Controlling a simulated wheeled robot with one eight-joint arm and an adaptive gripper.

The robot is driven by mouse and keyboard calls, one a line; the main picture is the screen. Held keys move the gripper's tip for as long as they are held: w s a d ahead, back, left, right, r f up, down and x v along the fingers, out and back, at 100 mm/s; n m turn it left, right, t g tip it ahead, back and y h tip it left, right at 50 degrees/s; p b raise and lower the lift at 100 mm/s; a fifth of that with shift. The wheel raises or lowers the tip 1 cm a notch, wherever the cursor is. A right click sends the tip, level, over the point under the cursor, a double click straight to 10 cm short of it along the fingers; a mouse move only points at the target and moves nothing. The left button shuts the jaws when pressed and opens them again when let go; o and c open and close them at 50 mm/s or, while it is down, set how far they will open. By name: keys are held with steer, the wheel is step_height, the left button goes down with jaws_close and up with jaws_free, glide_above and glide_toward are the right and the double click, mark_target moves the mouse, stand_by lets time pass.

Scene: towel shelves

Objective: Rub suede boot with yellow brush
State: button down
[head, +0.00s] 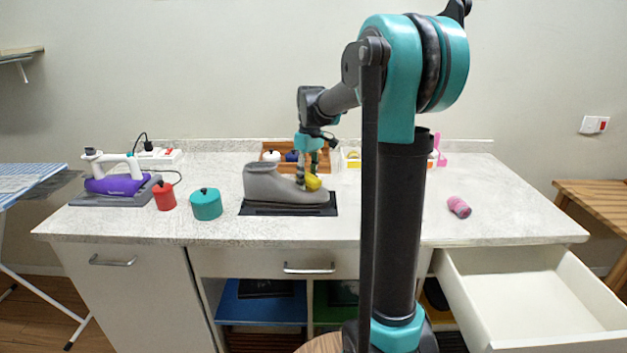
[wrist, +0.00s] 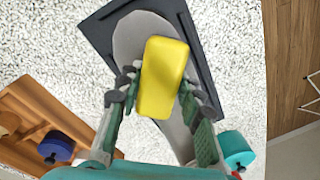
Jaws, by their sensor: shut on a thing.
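The grey suede boot (head: 275,184) stands on a black mat (head: 262,209) on the counter, its toe to the right. My gripper (head: 308,180) is above the boot's front part and shut on the yellow brush (head: 313,183). In the wrist view the yellow brush (wrist: 163,77) lies between the fingers of my gripper (wrist: 155,92), over the boot (wrist: 140,30). The brush hides part of the boot there. I cannot tell whether the brush touches the boot.
A teal pot (head: 206,205), a red pot (head: 164,197) and a purple iron (head: 115,184) stand to the left. A wooden tray (head: 325,162) with small pots is behind the boot. A pink roll (head: 459,207) lies right. An open drawer (head: 530,300) juts out at the lower right.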

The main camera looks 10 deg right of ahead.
mark_target(318, 179)
steer(key=shift+w+a, duration=0.45)
steer(key=shift+s+d+f, duration=0.15)
steer(key=shift+s+d, duration=0.05)
steer(key=shift+d, duration=0.95)
steer(key=shift+s+d+f, duration=0.1)
steer(key=shift+s+d, duration=0.1)
steer(key=shift+d, duration=0.9)
steer(key=shift+s+d+f, duration=0.1)
steer(key=shift+d+f, duration=0.1)
steer(key=shift+d, duration=0.35)
steer(key=shift+s+d+f, duration=0.1)
steer(key=shift+d+f, duration=0.05)
steer(key=shift+d, duration=0.35)
steer(key=shift+a, duration=0.15)
